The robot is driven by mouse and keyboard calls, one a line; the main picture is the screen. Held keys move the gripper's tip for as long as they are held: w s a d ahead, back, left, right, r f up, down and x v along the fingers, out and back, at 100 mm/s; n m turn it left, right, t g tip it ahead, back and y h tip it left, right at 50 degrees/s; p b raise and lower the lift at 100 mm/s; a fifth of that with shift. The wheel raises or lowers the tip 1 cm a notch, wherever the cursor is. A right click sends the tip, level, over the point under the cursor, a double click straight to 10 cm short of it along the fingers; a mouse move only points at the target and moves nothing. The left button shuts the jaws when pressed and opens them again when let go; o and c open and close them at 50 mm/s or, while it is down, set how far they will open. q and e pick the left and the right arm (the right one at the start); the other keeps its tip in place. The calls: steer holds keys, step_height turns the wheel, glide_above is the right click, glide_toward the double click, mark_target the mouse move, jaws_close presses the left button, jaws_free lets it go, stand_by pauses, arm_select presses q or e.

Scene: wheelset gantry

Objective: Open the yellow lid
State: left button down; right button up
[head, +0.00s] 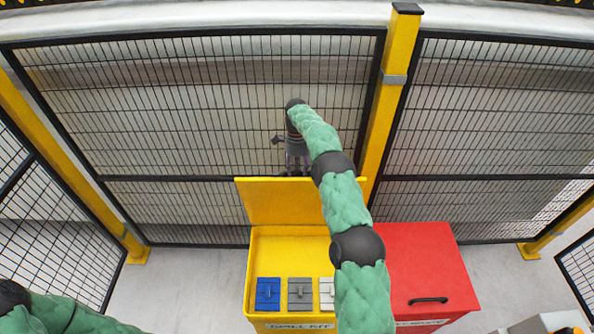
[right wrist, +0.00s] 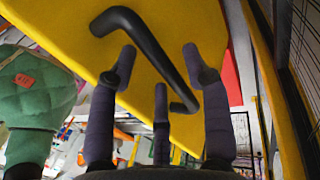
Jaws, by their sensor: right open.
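The yellow lid (head: 275,202) stands raised at the back edge of the yellow bin (head: 291,243), and the bin's inside shows. My right gripper (head: 296,171) is at the lid's upper edge, partly hidden behind it in the head view. In the right wrist view the lid's yellow face (right wrist: 185,25) fills the upper part, with a black bar handle (right wrist: 152,52) on it. The right gripper's fingers (right wrist: 160,80) are spread on both sides of the handle and do not close on it. My left gripper is not in view; only part of the left arm shows at the bottom left.
Blue (head: 268,293), grey (head: 300,292) and white (head: 327,292) boxes sit in the bin. A red bin (head: 430,262) with a shut lid stands right beside it. A mesh fence (head: 200,120) and a yellow post (head: 396,90) stand close behind.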

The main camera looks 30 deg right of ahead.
step_height(320, 180, up, 10)
stand_by(0.6)
steer(key=shift+f, duration=0.1)
